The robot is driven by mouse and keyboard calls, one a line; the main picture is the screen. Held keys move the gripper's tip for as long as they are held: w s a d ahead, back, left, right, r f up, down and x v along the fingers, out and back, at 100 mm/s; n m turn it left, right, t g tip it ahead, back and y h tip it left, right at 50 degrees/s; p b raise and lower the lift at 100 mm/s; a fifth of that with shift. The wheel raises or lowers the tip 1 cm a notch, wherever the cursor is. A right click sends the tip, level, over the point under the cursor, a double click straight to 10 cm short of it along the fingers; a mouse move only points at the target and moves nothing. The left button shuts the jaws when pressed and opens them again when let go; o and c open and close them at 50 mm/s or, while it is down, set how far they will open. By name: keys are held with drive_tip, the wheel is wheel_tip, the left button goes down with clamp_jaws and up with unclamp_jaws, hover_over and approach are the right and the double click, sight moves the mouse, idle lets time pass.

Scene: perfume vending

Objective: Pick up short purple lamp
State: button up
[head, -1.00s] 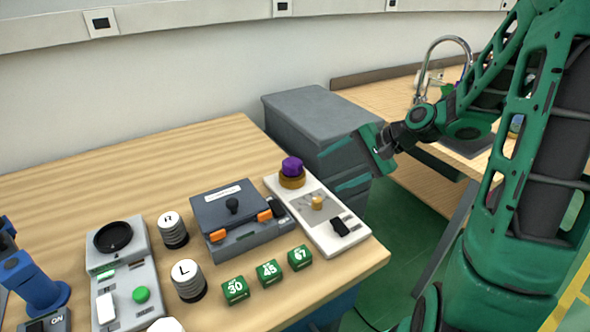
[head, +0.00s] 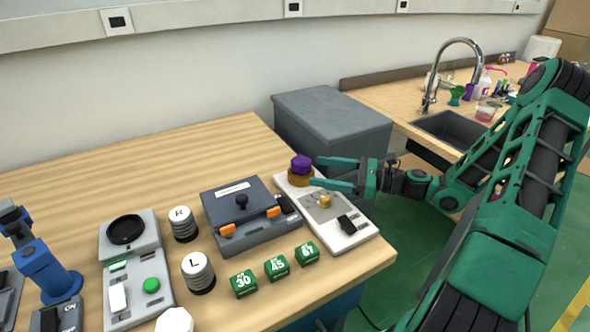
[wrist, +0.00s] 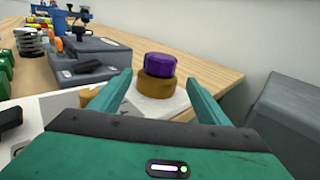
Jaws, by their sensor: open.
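The short purple lamp (head: 301,164) has a faceted purple top on a round brown-gold base. It stands upright at the far end of a white panel (head: 352,238) on the wooden table. My gripper (head: 326,173) is open, with its green fingers reaching leftward at the lamp in the head view. In the wrist view the lamp (wrist: 159,68) stands just beyond and between the two open fingertips (wrist: 160,84). I cannot tell whether a finger touches it.
A dark grey box with orange latches (head: 236,213) stands left of the panel. Green numbered blocks (head: 277,267) line the table's front. A grey cabinet (head: 332,125) stands behind the panel. A sink (head: 450,128) is at the right. The table's back left is clear.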

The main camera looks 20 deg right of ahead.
sight(305, 168)
drive_tip(key=shift+w+a+m, duration=0.25)
drive_tip(key=shift+a+m, duration=0.05)
drive_tip(key=shift+a, duration=0.1)
drive_tip(key=x, duration=0.4)
drive_tip(key=shift+w+a+r, duration=0.15)
drive_tip(key=shift+w+a, duration=0.05)
drive_tip(key=shift+a, duration=0.05)
drive_tip(key=shift+r+x, duration=0.2)
drive_tip(key=shift+x, duration=0.7)
drive_tip(key=shift+r+x, duration=0.2)
drive_tip(key=shift+x, duration=0.7)
drive_tip(key=shift+r+x, duration=0.2)
drive_tip(key=shift+x, duration=0.7)
drive_tip(key=shift+s, duration=0.1)
drive_tip(key=shift+c, duration=0.4)
drive_tip(key=c, duration=1.1)
drive_tip(key=shift+r, duration=0.1)
